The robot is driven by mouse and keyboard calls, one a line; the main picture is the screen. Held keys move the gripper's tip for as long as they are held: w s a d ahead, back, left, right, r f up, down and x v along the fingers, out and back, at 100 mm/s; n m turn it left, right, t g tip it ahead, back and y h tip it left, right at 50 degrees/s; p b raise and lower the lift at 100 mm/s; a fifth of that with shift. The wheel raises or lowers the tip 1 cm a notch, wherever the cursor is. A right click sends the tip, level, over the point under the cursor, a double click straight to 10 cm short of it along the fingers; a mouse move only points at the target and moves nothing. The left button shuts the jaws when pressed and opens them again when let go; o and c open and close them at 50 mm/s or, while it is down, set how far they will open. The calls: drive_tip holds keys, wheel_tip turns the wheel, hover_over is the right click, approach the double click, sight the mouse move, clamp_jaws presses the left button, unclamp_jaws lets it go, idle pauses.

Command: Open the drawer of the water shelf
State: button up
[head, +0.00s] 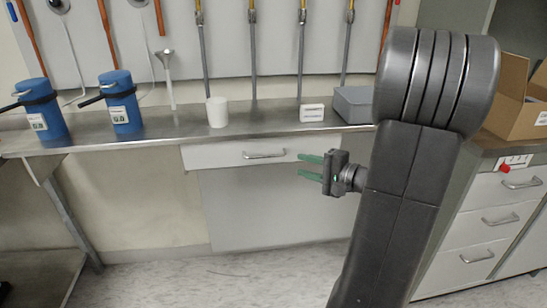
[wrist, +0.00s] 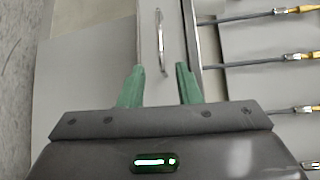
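The drawer (head: 228,156) is a shut white front under the steel shelf top (head: 160,128), with a silver bar handle (head: 264,154) at its middle. My gripper (head: 311,166) is open and empty, to the right of the handle and apart from it in the head view. In the wrist view the two green fingers of my gripper (wrist: 160,82) point at the drawer front, and the handle (wrist: 160,40) shows ahead between the fingertips. The gap left between fingertips and handle is hard to judge.
On the shelf stand two blue canisters (head: 42,112), a white cup (head: 217,112), a small white box (head: 312,113) and a grey box (head: 352,105). A drawer cabinet (head: 487,222) with a cardboard box (head: 515,105) stands at right. The floor (head: 230,275) in front is clear.

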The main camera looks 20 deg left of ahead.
sight(269, 157)
drive_tip(key=b+x, duration=0.1)
drive_tip(key=x, duration=1.2)
drive_tip(key=shift+a+b, duration=0.15)
drive_tip(key=shift+b, duration=0.15)
drive_tip(key=shift+c, duration=0.2)
clamp_jaws()
